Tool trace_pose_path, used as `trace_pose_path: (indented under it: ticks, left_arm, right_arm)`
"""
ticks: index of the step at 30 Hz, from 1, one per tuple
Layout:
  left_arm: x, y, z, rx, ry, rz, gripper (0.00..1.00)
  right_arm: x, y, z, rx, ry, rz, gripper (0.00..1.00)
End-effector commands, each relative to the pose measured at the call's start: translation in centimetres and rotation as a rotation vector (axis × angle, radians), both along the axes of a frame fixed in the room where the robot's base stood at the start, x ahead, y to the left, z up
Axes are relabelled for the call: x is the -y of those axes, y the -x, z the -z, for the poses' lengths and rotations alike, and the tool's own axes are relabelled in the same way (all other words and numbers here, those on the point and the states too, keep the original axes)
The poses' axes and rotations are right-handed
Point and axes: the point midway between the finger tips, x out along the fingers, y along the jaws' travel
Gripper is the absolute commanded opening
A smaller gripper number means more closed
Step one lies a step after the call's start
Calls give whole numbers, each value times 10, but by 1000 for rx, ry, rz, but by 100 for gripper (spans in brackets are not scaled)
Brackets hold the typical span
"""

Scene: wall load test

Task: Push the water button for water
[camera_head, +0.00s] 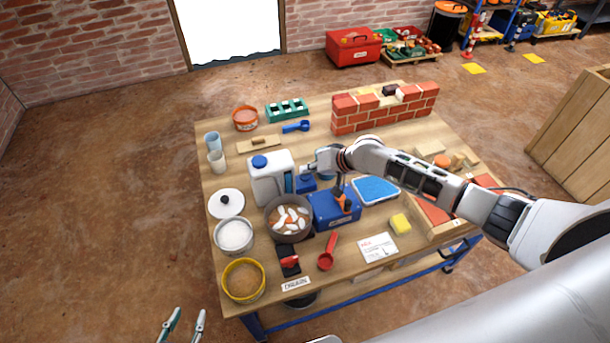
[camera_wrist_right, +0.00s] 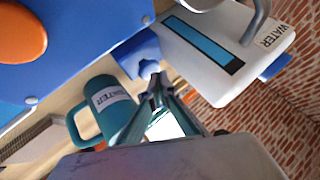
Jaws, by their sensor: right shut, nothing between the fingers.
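The white water tank (camera_head: 268,180) with a blue cap stands left of the table's middle. Its "WATER" label and blue level strip (camera_wrist_right: 205,45) show in the right wrist view. A blue block (camera_wrist_right: 138,52), which looks like the water button, sits at the tank's side; it also shows in the head view (camera_head: 306,184). My right gripper (camera_wrist_right: 151,69) is shut and empty, its tips at this block; I cannot tell whether they press it. A teal mug labelled "WATER" (camera_wrist_right: 108,106) is beside the fingers. My left gripper (camera_head: 185,322) is open and empty, off the table's front left.
A brick wall (camera_head: 385,107) stands at the back right.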

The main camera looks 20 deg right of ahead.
Motion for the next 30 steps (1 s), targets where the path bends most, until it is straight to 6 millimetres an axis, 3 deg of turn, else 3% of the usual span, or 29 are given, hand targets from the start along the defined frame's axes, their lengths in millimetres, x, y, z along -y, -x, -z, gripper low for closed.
trace_pose_path:
  ticks: [30]
  left_arm:
    - [0, 3, 9, -8, -1, 0, 34]
  right_arm:
    - [0, 0, 12, -1, -1, 0, 0]
